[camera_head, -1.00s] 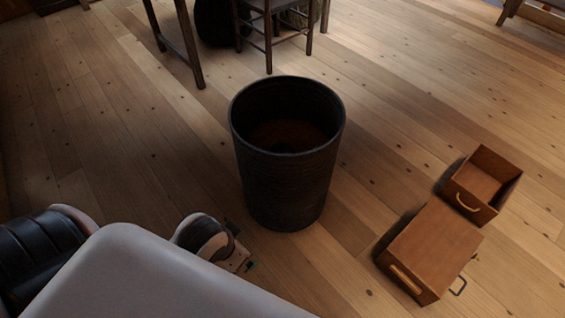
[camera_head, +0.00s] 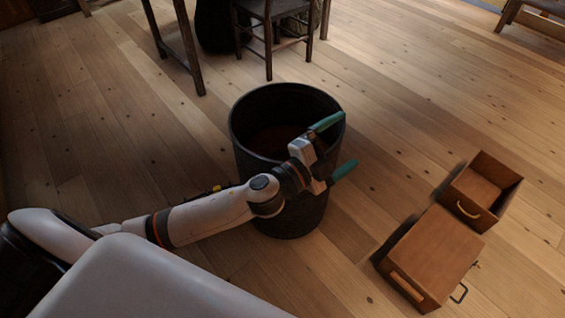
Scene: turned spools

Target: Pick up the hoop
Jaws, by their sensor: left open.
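No separate hoop can be made out in the head view. A tall black round bin (camera_head: 250,117) stands upright on the floor at the centre, open at the top, with a dark reddish-brown inside. My left gripper (camera_head: 340,144) is at the bin's right side, its teal fingers spread apart and pointing right, with nothing seen between them. The gripper and wrist hide part of the bin's rim and front wall. I cannot tell whether they touch the bin. My right gripper is not in view.
A brown wooden box (camera_head: 436,252) with handles and an open wooden drawer (camera_head: 486,186) lie on the floor at right. A dark wooden chair (camera_head: 268,38) and table legs (camera_head: 188,50) stand behind the bin. Plank floor between bin and boxes is clear.

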